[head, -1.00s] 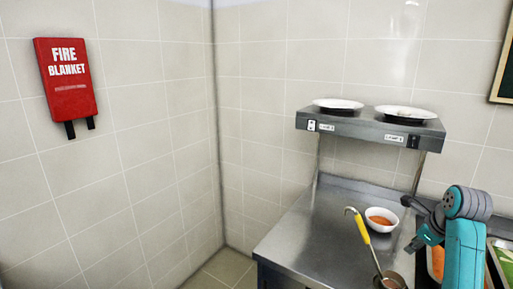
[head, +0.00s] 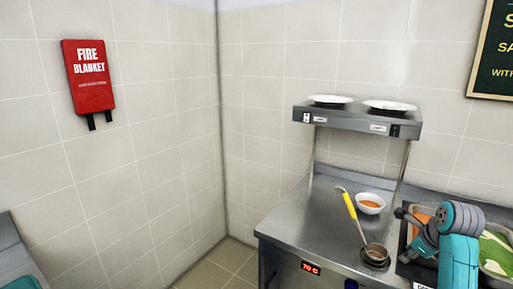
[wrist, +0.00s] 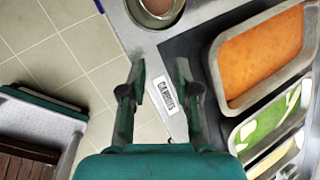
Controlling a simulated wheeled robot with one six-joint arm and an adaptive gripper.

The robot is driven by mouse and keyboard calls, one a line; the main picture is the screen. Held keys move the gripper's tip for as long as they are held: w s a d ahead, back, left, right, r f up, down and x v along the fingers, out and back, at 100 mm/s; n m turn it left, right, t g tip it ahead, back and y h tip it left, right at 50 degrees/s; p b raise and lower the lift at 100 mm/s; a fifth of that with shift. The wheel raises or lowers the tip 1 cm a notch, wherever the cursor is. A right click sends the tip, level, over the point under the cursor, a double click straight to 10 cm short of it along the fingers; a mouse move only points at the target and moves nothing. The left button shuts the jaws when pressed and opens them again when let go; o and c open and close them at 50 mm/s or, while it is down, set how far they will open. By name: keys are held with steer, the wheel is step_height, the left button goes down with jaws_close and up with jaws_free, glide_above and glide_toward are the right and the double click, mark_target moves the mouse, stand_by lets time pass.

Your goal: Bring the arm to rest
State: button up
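My arm (head: 460,235), teal and grey, is folded at the right of the head view, over the right side of the steel counter (head: 315,215). In the wrist view my gripper (wrist: 158,70) has its two fingers apart with nothing between them. Below it are the counter's edge, a small label and the tiled floor. A ladle with a yellow handle (head: 349,204) leans in a round steel pot (head: 376,256), apart from my gripper. A white bowl (head: 370,208) with orange contents stands behind it on the counter.
Food trays with orange (wrist: 262,55) and green (wrist: 262,120) contents lie beside my arm. A shelf (head: 355,119) above the counter bears two white plates (head: 330,100). A red fire blanket case (head: 89,78) hangs on the left wall. A grey-and-teal object (head: 15,255) stands lower left.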

steer(key=a+f+n, duration=0.1)
steer(key=f, duration=0.2)
steer(key=s+a+f+n, duration=0.1)
steer(key=a+f, duration=0.1)
steer(key=f, duration=0.2)
steer(key=s+a+f+n+t, duration=0.1)
steer(key=a+f, duration=0.1)
steer(key=f, duration=0.2)
steer(key=shift+s, duration=0.2)
steer(key=s+a+f+n+t, duration=0.2)
steer(key=s+a+f+n, duration=0.3)
steer(key=s+a+f, duration=0.3)
steer(key=s+a+f+n+t, duration=0.1)
steer(key=s+a+f+n, duration=0.4)
steer(key=s+f, duration=0.45)
steer(key=s+a+r+n+t, duration=0.1)
steer(key=s+a+n, duration=0.3)
steer(key=s, duration=0.7)
steer(key=s+a+r+n+t, duration=0.2)
steer(key=s+r+n, duration=0.3)
steer(key=s+r, duration=0.3)
steer(key=s+a+r+n+t, duration=0.2)
steer(key=s+r+n, duration=0.4)
steer(key=s, duration=0.8)
step_height(320, 180, up, 2)
steer(key=shift+s+a+r, duration=0.2)
steer(key=shift+a, duration=0.1)
